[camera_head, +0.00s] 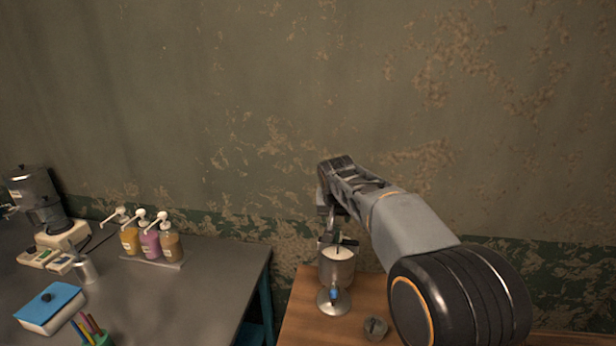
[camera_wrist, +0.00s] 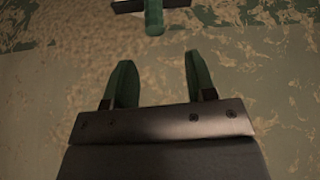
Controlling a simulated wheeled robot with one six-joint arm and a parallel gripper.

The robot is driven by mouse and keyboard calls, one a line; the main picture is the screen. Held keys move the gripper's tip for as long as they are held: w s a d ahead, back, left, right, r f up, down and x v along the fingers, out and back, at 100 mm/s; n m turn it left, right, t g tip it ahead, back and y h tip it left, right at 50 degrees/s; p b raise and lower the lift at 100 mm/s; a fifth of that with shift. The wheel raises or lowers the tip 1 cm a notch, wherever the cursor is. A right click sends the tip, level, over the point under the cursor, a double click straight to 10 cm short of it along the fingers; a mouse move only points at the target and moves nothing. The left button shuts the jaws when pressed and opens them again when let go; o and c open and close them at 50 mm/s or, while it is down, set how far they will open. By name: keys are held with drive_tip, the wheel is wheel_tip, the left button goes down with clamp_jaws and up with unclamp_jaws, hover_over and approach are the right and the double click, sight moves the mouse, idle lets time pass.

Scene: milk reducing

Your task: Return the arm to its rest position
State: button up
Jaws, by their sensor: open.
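My arm reaches in from the right in the head view, bent over the wooden table (camera_head: 298,322). My gripper (camera_head: 328,208) is at its far end, just above a metal cup (camera_head: 337,272) holding white liquid. Whether it touches the cup's rim is hard to tell. In the wrist view my gripper (camera_wrist: 159,68) has its two green fingers spread apart with nothing between them. Beyond the fingers a green rounded piece (camera_wrist: 154,18) on a dark bar shows at the top edge; I cannot tell what it is.
The cup stands above a round metal base (camera_head: 332,301) with a blue part. A small grey round piece (camera_head: 375,328) lies to its right. Left, a grey table (camera_head: 215,290) carries pump bottles (camera_head: 150,243), a grinder-like machine (camera_head: 40,205) and a blue-topped box (camera_head: 50,306). A peeling wall (camera_head: 230,100) stands behind.

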drive_tip(key=s+d+f, duration=0.2)
drive_tip(key=s, duration=0.7)
drive_tip(key=s+d+f, duration=0.1)
drive_tip(key=s+d, duration=0.1)
drive_tip(key=s, duration=0.8)
drive_tip(key=s+d+f+n+y, duration=0.1)
drive_tip(key=s+d+f, duration=0.1)
drive_tip(key=s, duration=0.8)
drive_tip(key=shift+d+f+g, duration=0.3)
drive_tip(key=shift+d+g, duration=0.1)
drive_tip(key=shift+d, duration=0.15)
